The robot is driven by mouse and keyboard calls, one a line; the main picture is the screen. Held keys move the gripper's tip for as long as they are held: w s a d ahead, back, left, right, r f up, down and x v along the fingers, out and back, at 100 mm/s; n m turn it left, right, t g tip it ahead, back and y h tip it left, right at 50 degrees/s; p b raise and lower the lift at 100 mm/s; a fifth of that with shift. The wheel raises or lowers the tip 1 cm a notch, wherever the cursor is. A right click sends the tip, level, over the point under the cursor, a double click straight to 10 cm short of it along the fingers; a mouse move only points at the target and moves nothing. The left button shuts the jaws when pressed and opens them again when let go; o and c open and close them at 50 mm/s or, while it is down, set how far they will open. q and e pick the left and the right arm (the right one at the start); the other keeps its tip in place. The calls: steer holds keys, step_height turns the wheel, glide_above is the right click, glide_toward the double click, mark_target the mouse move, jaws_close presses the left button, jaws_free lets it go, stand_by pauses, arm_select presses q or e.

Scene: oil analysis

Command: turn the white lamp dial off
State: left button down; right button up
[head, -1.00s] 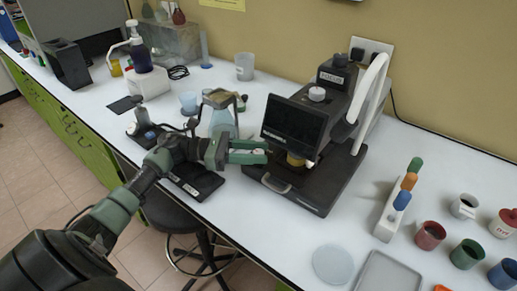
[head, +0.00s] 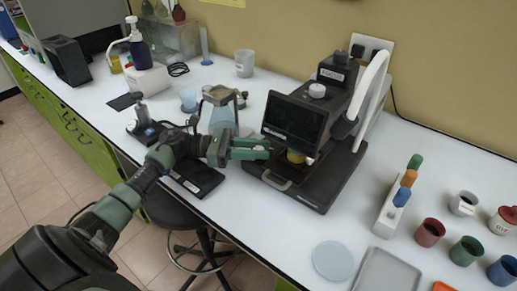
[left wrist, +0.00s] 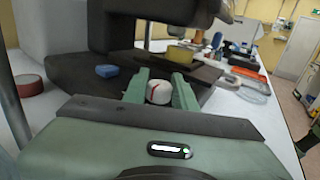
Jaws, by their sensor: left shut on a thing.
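The white lamp dial (left wrist: 159,92) shows in the left wrist view as a round white knob with a dark red line across its face. It sits between the two green fingers of my left gripper (left wrist: 160,90), which are shut on it. In the head view my left gripper (head: 264,149) reaches the left front side of the black microscope (head: 331,168), below its dark screen (head: 293,121). The dial is mostly hidden by the fingers there. My right gripper is not in view.
A white focus knob (head: 317,91) sits on top of the microscope. A black flat device (head: 196,177) lies under my left forearm. A slide holder with coloured pieces (head: 391,213) and several coloured cups stand to the right. A clear round dish (head: 333,261) lies near the front edge.

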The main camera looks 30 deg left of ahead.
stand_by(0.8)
arm_select(q)
steer(key=c, duration=1.4)
jaws_free()
steer(key=shift+a, duration=0.1)
steer(key=shift+s+a+f, duration=0.15)
steer(key=shift+a, duration=0.1)
steer(key=b+v, duration=0.2)
steer(key=v, duration=0.4)
steer(key=shift+s+a, duration=0.15)
steer(key=shift+a, duration=0.05)
steer(key=shift+s+a, duration=0.15)
steer(key=shift+a, duration=0.1)
